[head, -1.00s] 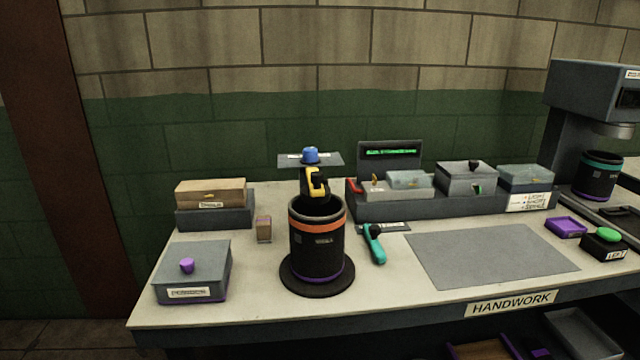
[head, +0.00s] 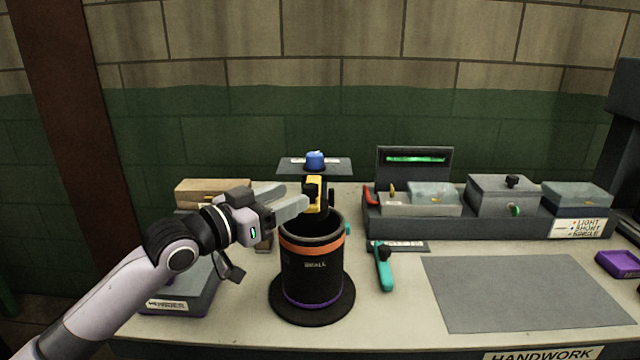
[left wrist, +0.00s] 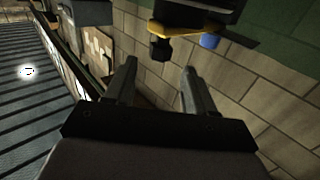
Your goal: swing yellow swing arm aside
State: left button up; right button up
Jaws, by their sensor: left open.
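The yellow swing arm (head: 319,207), with a black knob on it, stands over the mouth of the black sleeve drum (head: 312,275) with its orange band. In the left wrist view the yellow swing arm (left wrist: 182,29) and a black knob lie beyond my fingertips, with nothing between the fingers. My left gripper (head: 297,196) reaches in from the left. It is open and empty, its tips just left of the yellow arm; contact is hard to judge in the head view. My right gripper is out of view.
A blue knob (head: 315,159) on a grey plate is behind the swing arm. A teal-handled tool (head: 384,268) lies right of the drum, near a bare grey mat (head: 520,290). A rack of boxes (head: 490,226) stands at the back right. My left arm partly covers boxes at left.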

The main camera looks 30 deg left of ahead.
aim_at(305, 191)
pick_arm(q)
jog(key=shift+p+x, duration=0.6)
jog(key=shift+x, duration=2.65)
grip_shut()
